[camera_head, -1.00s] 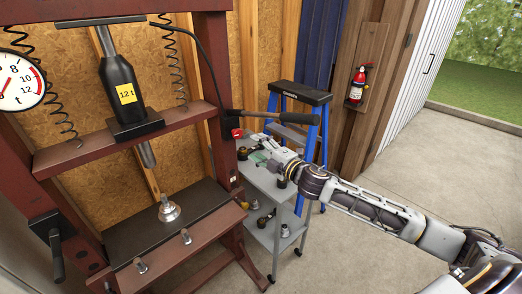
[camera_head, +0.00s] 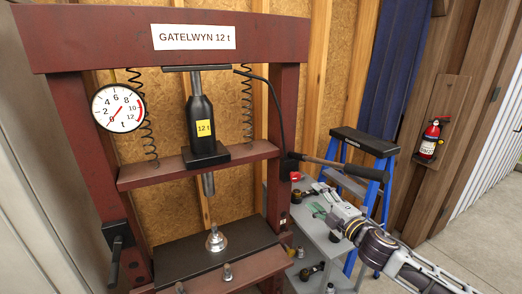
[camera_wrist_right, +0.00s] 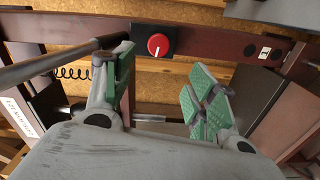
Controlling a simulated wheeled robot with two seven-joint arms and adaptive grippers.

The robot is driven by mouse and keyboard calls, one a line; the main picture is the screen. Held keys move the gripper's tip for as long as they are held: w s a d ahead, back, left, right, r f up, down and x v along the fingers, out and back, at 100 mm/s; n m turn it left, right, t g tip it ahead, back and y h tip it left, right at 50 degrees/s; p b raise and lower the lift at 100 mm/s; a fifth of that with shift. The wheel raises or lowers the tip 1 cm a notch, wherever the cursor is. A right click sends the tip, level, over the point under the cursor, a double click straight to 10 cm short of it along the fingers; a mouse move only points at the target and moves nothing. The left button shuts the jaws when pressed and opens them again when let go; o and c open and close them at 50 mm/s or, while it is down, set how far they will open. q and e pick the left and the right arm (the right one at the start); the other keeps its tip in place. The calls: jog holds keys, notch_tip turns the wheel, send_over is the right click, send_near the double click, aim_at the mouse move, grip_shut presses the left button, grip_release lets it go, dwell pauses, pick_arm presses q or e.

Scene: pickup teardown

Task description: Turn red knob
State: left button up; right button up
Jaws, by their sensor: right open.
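The red knob (camera_head: 296,176) sits on the right side post of the press, beside the black lever. In the right wrist view the red knob (camera_wrist_right: 157,45) is round with a white mark and sits on a black plate on the dark red post. My right gripper (camera_head: 322,203) is in front of and to the right of the knob. In the wrist view its green-padded fingers (camera_wrist_right: 162,85) are open and empty, with the knob showing beyond the gap, apart from both. My left gripper is out of view.
The dark red press (camera_head: 285,130) carries a gauge (camera_head: 118,108) reading near zero. Its long black-gripped lever (camera_head: 345,168) passes close to the knob and my right gripper. A grey cart (camera_head: 318,240) with small parts and a blue stepladder (camera_head: 372,140) stand on the right.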

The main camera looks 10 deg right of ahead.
jog(key=s+f+m+g+h, duration=0.3)
jog(key=s+f+m, duration=0.25)
jog(key=f, duration=0.25)
jog(key=s+f+m+g+h, duration=0.25)
jog(key=s+f+m, duration=0.25)
jog(key=f+m, duration=0.25)
jog(key=s+a+f+m+g, duration=0.15)
jog(key=s+f+g, duration=0.3)
jog(key=s, duration=0.55)
jog(key=s+a+f+m+g, duration=0.1)
jog(key=s+f+m+g, duration=0.2)
jog(key=s+f, duration=0.45)
jog(key=s+f+g, duration=0.1)
jog(key=s+f, duration=0.1)
jog(key=f, duration=1.4)
jog(key=s+f+g, duration=0.1)
jog(key=s+f, duration=0.1)
jog(key=f, duration=1.3)
jog(key=s+d+f, duration=0.2)
jog(key=s+f, duration=0.8)
jog(key=s, duration=0.1)
jog(key=s+d+f+g, duration=0.1)
jog(key=s+f, duration=0.9)
jog(key=s, duration=0.1)
jog(key=shift+s+d, duration=0.3)
jog(key=shift+d, duration=0.1)
